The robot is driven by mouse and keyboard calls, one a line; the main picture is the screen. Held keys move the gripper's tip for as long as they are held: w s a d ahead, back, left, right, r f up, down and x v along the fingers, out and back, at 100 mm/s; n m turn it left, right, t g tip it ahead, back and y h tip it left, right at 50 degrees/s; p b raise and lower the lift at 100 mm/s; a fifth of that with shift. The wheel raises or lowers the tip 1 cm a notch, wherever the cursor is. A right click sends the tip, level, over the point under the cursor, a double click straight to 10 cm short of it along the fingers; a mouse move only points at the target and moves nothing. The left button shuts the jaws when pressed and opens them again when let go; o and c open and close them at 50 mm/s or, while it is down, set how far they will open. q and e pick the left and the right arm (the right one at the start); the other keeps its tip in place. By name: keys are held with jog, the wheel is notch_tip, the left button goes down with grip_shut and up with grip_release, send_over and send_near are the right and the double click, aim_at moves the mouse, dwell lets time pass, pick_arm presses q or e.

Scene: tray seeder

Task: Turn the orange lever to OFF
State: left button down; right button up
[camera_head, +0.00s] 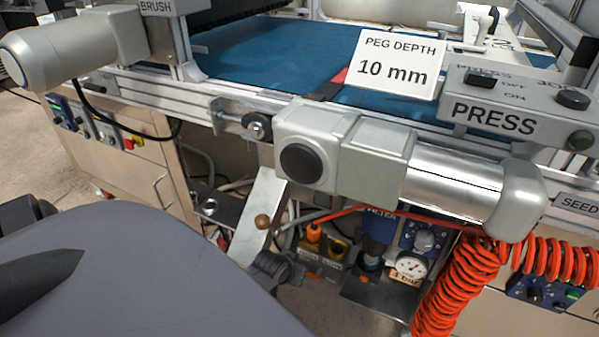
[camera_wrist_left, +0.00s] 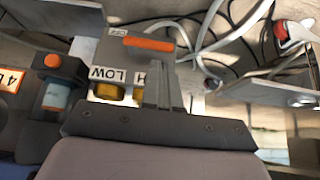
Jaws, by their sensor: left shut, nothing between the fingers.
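The orange lever (camera_wrist_left: 147,44) is a short bar lying nearly level across a grey plate in the left wrist view. A small label reading OFF (camera_wrist_left: 118,32) sits beside its left part. The lever also shows small, seen steeply from above, in the head view (camera_head: 313,232). My left gripper (camera_wrist_left: 162,65) is shut and empty, its tips close to the lever's right end; I cannot tell whether they touch. I cannot make out its fingers in the head view. My right gripper is not in view.
Brass-coloured fittings with LOW (camera_wrist_left: 108,75) and partly hidden labels sit close to the fingers. A blue filter bowl (camera_wrist_left: 55,95) stands to their left, pale hoses (camera_wrist_left: 215,35) to their right. A motor housing (camera_head: 330,145) and an orange coiled hose (camera_head: 455,290) crowd the head view.

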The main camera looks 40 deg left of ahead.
pick_arm(q)
jog(key=b+x, duration=0.3)
jog(key=x, duration=0.3)
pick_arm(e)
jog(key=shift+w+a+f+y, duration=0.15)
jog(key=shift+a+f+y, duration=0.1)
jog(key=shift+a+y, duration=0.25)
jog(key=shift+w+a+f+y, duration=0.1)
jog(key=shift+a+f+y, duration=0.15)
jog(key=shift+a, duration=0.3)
